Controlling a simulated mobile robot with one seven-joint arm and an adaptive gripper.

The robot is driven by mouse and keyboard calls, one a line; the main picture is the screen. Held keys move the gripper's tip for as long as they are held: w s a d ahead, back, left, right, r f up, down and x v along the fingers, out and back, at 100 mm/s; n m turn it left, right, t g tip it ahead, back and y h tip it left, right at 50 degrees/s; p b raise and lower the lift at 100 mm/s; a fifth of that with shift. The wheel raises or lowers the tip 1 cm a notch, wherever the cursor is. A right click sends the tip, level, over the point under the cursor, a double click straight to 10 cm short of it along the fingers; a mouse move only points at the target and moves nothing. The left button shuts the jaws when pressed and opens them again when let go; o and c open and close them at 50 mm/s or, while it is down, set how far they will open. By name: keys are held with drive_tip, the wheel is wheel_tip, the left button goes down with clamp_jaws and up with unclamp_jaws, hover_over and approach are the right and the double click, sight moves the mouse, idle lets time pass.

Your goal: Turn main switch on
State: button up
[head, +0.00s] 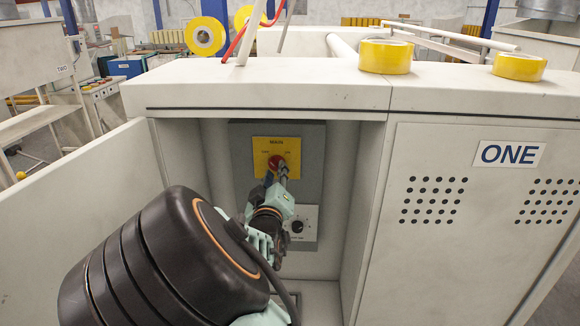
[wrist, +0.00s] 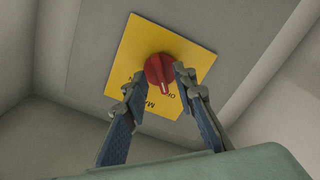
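The main switch is a red rotary knob (head: 278,163) on a yellow plate (head: 260,146) labelled MAIN, on a grey panel inside the open cabinet. In the wrist view, the knob (wrist: 159,70) stands near the middle of the tilted plate (wrist: 135,50), its pointer mark toward the partly hidden "OF" lettering. My gripper (head: 276,180) reaches into the cabinet, right in front of the knob. In the wrist view, the open fingertips (wrist: 159,78) straddle the knob. The right one is very close to it, the left shows a small gap. I cannot tell whether either touches.
A white dial plate (head: 304,222) with a black knob sits below and right of the switch, partly behind my arm. Cabinet walls enclose the recess; the open door (head: 80,210) is at left. Yellow tape rolls (head: 386,57) rest on top. The closed door labelled ONE (head: 480,230) is at right.

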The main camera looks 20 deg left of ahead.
drive_tip(key=shift+w+a, duration=0.1)
drive_tip(key=shift+w, duration=0.45)
clamp_jaws()
